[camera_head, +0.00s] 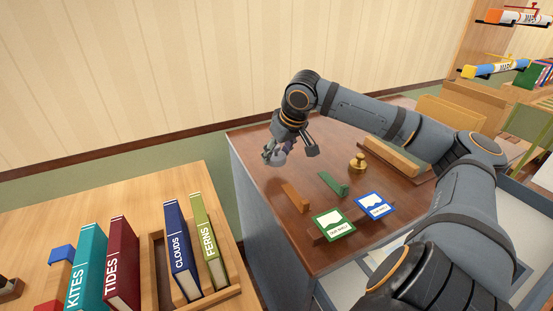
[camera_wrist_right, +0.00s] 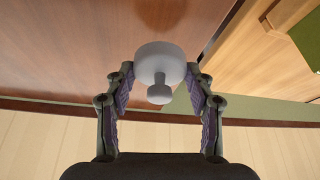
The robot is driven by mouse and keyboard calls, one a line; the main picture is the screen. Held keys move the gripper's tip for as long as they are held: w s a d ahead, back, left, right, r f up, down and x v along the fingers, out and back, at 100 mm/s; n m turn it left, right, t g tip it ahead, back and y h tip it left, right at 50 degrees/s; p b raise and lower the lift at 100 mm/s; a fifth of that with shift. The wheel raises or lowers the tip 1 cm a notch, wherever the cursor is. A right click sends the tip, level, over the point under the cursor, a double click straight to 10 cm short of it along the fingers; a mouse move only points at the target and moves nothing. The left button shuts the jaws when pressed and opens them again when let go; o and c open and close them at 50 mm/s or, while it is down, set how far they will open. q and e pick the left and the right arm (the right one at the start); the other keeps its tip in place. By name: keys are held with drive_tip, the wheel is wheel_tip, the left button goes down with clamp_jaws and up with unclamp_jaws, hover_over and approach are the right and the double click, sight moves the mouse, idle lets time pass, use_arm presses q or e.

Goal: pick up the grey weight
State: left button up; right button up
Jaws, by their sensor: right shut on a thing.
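The grey weight (camera_wrist_right: 160,60) is a round, smooth body with a small knob (camera_wrist_right: 160,94). In the right wrist view it sits between the two fingers of my right gripper (camera_wrist_right: 160,84), which is shut on it. In the head view, my right gripper (camera_head: 291,150) is over the far left part of the brown desk (camera_head: 262,170). The weight (camera_head: 277,158) shows there as a small grey shape, partly hidden by the fingers. I cannot tell whether it touches the desk. My left gripper is not in view.
A brass weight (camera_head: 358,163), a green block (camera_head: 333,184), an orange block (camera_head: 296,197) and two cards, green (camera_head: 333,225) and blue (camera_head: 373,205), are on the desk. Books stand on the wooden table at left, including Ferns (camera_head: 209,242). The wall is behind.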

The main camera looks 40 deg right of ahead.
drive_tip(key=shift+s+a+r+b, duration=0.6)
drive_tip(key=shift+s+r+b, duration=0.3)
drive_tip(key=shift+b, duration=0.1)
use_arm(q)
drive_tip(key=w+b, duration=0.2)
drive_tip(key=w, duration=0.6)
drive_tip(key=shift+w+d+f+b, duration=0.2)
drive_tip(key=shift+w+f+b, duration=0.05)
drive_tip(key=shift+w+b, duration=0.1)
use_arm(e)
drive_tip(key=s+a+r, duration=0.5)
drive_tip(key=s+r, duration=0.2)
drive_tip(key=s, duration=0.2)
drive_tip(key=shift+s+a, duration=0.25)
drive_tip(key=shift+s, duration=0.15)
use_arm(q)
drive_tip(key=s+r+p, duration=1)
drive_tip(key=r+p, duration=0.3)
drive_tip(key=p, duration=0.6)
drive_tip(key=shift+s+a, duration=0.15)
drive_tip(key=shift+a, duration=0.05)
use_arm(e)
wheel_tip(320, 180, up, 19)
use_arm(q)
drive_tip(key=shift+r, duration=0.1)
